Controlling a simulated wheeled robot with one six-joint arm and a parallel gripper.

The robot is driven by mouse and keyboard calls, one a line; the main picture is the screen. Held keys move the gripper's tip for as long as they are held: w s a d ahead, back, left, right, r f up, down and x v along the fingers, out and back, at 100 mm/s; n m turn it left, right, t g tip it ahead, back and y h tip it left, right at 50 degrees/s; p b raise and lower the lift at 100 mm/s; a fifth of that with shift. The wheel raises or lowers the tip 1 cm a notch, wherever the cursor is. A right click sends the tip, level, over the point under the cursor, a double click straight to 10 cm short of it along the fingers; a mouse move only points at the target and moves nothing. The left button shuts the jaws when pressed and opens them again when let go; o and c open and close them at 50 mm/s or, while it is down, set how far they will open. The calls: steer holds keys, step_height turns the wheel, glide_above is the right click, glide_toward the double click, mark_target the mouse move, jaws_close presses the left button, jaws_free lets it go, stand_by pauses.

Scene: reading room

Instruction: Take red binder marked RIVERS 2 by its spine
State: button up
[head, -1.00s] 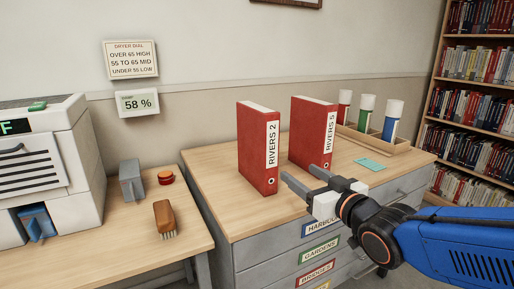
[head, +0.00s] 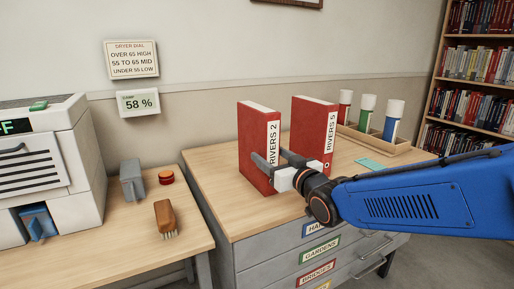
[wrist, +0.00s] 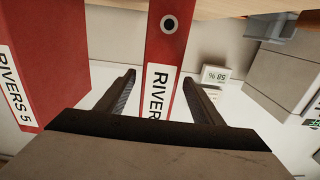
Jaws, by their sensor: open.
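The red binder marked RIVERS 2 (head: 255,128) stands upright on the wooden cabinet top, its white-labelled spine facing my arm. My gripper (head: 268,155) is open at the lower part of this spine, one finger to each side. In the wrist view the RIVERS 2 spine (wrist: 165,55) lies between the two open fingers (wrist: 158,80), with a gap on both sides. The gripper hides part of the spine in the head view. A second red binder, RIVERS 5 (head: 310,125), stands upright to the right, and also shows at the left of the wrist view (wrist: 40,60).
A wooden rack (head: 372,138) with red, green and blue tubes stands behind RIVERS 5. A teal card (head: 370,164) lies on the cabinet top (head: 215,190). A lower table at left holds a brush (head: 165,217), a grey box (head: 132,180) and a red button (head: 166,177).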

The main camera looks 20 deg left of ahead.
mark_target(257, 146)
steer(key=shift+x, duration=3)
steer(key=shift+r, duration=0.2)
steer(key=shift+c, duration=0.6)
jaws_close()
